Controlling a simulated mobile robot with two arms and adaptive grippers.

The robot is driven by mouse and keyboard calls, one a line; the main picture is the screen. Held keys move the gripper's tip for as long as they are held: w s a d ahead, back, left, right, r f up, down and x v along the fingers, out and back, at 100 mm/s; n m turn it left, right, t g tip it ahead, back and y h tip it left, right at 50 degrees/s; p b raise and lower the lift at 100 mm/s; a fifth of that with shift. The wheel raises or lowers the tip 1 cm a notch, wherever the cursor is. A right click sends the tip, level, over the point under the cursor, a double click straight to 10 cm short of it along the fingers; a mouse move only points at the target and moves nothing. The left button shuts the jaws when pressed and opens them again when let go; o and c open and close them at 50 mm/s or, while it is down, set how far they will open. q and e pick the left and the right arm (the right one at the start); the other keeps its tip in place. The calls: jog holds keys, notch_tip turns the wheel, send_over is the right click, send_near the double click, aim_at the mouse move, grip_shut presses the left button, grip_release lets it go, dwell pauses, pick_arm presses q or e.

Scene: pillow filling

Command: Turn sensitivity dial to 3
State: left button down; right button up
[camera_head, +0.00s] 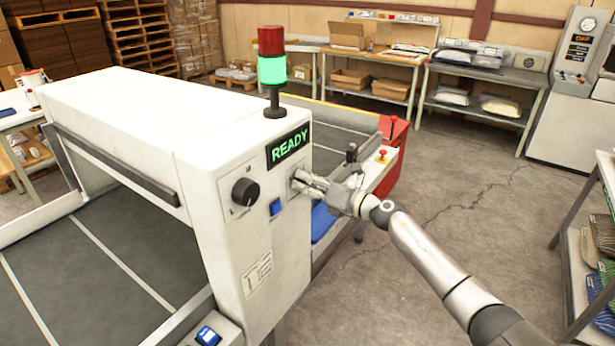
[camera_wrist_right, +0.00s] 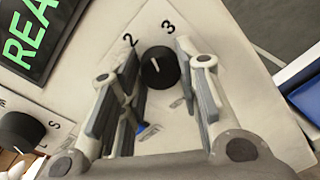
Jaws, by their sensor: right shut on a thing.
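The sensitivity dial (camera_wrist_right: 160,68) is a small round black knob with a white pointer line, on a pale panel of the white machine. The numerals 2 and 3 are printed above it in the right wrist view. The pointer line appears to aim between them, nearer the 2 side. My right gripper (camera_wrist_right: 158,60) has a finger on each side of the dial and is shut on it. In the head view my right gripper (camera_head: 308,184) reaches the machine's end face and hides the dial. My left gripper is not in view.
A larger black size knob (camera_head: 245,192), a blue button (camera_head: 276,207) and a green READY display (camera_head: 288,146) are close by on the white machine (camera_head: 150,110). Open floor (camera_head: 470,215) lies to the right.

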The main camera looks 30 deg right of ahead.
jog(key=shift+m+p, duration=2)
jog(key=shift+m, duration=1.5)
jog(key=o, duration=1)
jog(key=shift+d, duration=0.1)
jog(key=shift+o, duration=0.2)
jog(key=shift+s, duration=0.1)
jog(key=v, duration=1.1)
jog(key=shift+s+d+r, duration=0.15)
jog(key=shift+s+d, duration=0.15)
